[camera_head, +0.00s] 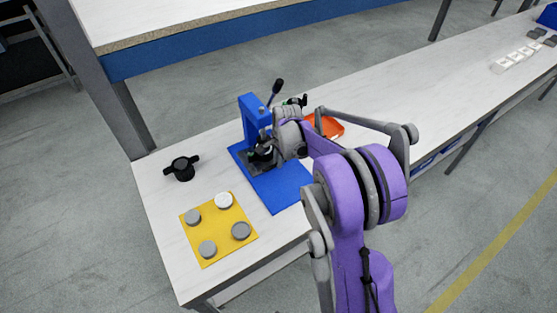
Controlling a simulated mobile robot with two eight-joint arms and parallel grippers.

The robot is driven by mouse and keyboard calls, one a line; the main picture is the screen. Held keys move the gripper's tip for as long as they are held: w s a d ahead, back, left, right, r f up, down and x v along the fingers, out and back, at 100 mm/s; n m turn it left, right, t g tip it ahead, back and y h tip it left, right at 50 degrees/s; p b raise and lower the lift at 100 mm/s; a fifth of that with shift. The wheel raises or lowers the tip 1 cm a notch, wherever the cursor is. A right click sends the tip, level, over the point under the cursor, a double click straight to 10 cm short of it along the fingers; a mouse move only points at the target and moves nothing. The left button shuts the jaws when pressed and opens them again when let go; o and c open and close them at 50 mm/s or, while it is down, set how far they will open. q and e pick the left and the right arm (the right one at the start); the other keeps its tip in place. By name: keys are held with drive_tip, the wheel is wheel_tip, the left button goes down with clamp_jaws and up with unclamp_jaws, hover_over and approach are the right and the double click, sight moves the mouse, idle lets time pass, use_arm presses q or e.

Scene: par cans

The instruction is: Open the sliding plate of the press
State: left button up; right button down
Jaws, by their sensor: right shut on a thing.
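The press (252,118) is blue with a black lever and stands on a blue base (283,190) on the white table. Its sliding plate (254,168) is a dark grey piece low at the front of the press, partly hidden by my gripper. My right gripper (264,152) reaches in from the right and is shut at the sliding plate. The fingertips are small and dark, so the exact contact is hard to see. My left gripper is not in view.
A yellow mat (217,246) with several round grey and white pieces lies at the front left. A black two-handled part (181,168) sits left of the press. An orange tray (331,127) stands behind my arm. White blocks (514,58) lie far right.

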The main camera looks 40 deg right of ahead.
drive_tip(key=s, duration=0.7)
drive_tip(key=s+a, duration=0.1)
drive_tip(key=s, duration=0.3)
drive_tip(key=shift+s+a+b, duration=0.1)
drive_tip(key=shift+s+b, duration=0.2)
drive_tip(key=shift+b, duration=0.05)
drive_tip(key=c, duration=0.9)
unclamp_jaws()
drive_tip(key=r, duration=0.3)
drive_tip(key=s+r+p, duration=0.1)
drive_tip(key=r, duration=0.3)
drive_tip(key=s+r, duration=0.1)
drive_tip(key=r, duration=0.2)
drive_tip(key=shift+a+r+p, duration=0.15)
drive_tip(key=shift+r+p, duration=0.2)
drive_tip(key=shift+p, duration=0.05)
